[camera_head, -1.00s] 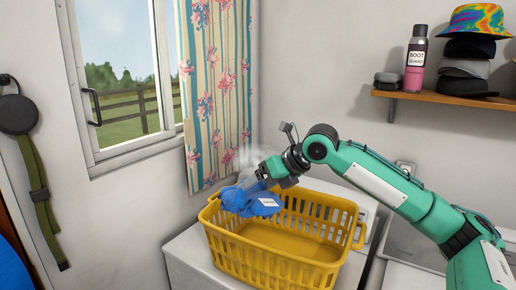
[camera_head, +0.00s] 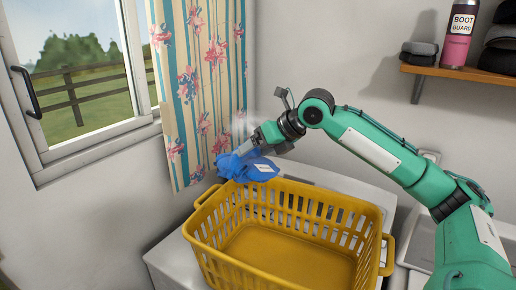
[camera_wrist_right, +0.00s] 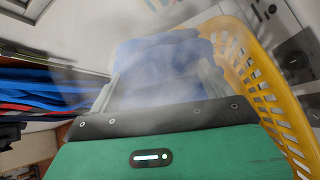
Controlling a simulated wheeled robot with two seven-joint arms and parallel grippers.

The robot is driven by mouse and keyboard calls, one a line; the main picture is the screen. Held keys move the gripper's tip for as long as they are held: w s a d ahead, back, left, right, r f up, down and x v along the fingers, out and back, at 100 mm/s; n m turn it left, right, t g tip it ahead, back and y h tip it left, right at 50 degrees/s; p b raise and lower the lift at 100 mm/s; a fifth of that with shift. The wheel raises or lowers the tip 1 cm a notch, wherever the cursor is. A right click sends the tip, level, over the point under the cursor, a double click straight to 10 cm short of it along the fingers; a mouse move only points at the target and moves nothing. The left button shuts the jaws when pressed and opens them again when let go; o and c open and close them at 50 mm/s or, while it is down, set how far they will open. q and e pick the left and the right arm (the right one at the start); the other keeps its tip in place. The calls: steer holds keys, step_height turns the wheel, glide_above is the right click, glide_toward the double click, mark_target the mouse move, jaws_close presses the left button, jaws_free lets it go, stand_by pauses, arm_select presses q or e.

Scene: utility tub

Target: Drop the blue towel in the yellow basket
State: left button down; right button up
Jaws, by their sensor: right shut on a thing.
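The blue towel (camera_head: 246,167) is a crumpled cloth with a white label. My right gripper (camera_head: 243,150) is shut on the blue towel and holds it at the far left rim of the yellow basket (camera_head: 207,243). The basket is a slatted tub with its inside empty where I can see. In the right wrist view the towel (camera_wrist_right: 160,65) hangs blurred between the fingers of my right gripper (camera_wrist_right: 160,88), and the basket's wall (camera_wrist_right: 268,85) is at the right. I cannot tell if the towel touches the rim. My left gripper is out of view.
The basket stands on a white surface (camera_head: 168,262) in the corner. A floral curtain (camera_head: 207,70) hangs close behind the towel at the left, beside a window (camera_head: 85,75).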

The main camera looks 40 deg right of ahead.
mark_target(261, 161)
steer(key=f, duration=0.1)
steer(key=d+f+b, duration=0.1)
steer(key=f+b, duration=0.1)
steer(key=shift+w+d+f, duration=0.2)
steer(key=shift+w, duration=0.15)
steer(key=shift+s+f+b, duration=0.1)
steer(key=shift+f+b, duration=0.25)
steer(key=shift+b, duration=0.3)
steer(key=shift+a+f+b, duration=0.35)
steer(key=shift+f+b, duration=0.25)
steer(key=shift+b, duration=0.25)
steer(key=shift+f+b, duration=0.3)
steer(key=shift+d+f+b, duration=0.2)
steer(key=shift+f+b, duration=0.1)
steer(key=shift+f, duration=0.05)
steer(key=shift+a+r, duration=0.1)
steer(key=o, duration=1.1)
steer(key=shift+o, duration=0.2)
steer(key=shift+s, duration=0.1)
